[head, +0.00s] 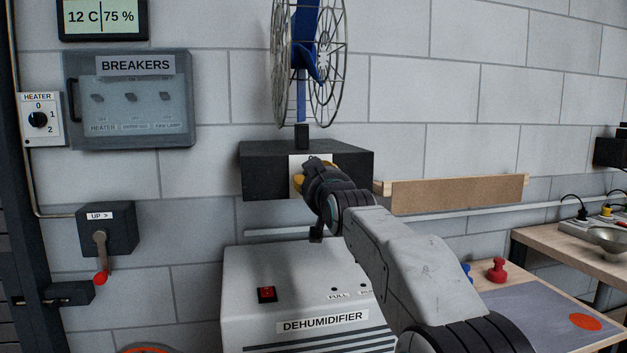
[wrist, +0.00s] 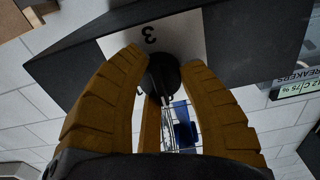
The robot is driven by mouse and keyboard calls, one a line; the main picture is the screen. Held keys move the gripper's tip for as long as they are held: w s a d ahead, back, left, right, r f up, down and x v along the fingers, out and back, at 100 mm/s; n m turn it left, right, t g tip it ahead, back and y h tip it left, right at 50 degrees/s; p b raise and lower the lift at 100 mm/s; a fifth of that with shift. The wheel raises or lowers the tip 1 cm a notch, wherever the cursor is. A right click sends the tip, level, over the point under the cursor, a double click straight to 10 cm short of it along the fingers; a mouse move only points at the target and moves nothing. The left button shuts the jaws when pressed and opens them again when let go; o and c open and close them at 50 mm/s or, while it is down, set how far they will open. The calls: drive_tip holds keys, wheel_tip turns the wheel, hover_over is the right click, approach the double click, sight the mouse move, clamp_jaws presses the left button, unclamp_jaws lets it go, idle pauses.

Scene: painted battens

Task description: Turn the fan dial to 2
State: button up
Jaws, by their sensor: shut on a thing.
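The fan (head: 305,60) stands on a dark box (head: 258,170) on the wall, with a white dial plate (head: 295,163) on its front. My gripper (head: 300,181) is at this plate and hides the dial in the head view. In the wrist view, the round black fan dial (wrist: 162,72) sits between the yellow-brown fingers of my gripper, which are shut on it. A numeral 3 shows upside down on the plate (wrist: 184,38) beside the dial. The other numerals are hidden, and I cannot tell which number the dial points to.
A dehumidifier (head: 300,290) stands below the fan box. A breaker panel (head: 130,100), a heater dial (head: 38,119) and a lever box (head: 107,229) are on the left. A wooden batten (head: 460,193) is on the wall to the right, above a workbench (head: 570,265).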

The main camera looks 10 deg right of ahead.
drive_tip(key=shift+f+m, duration=0.15)
drive_tip(key=shift+m, duration=0.15)
drive_tip(key=m, duration=0.4)
drive_tip(key=shift+m, duration=0.4)
drive_tip(key=m, duration=0.6)
drive_tip(key=shift+b, duration=0.4)
drive_tip(key=m, duration=0.6)
drive_tip(key=shift+a+m, duration=0.1)
drive_tip(key=shift+m, duration=0.2)
drive_tip(key=m, duration=0.5)
drive_tip(key=shift+r+m, duration=0.3)
drive_tip(key=shift+r, duration=0.1)
drive_tip(key=o, duration=1.2)
drive_tip(key=shift+w, duration=0.1)
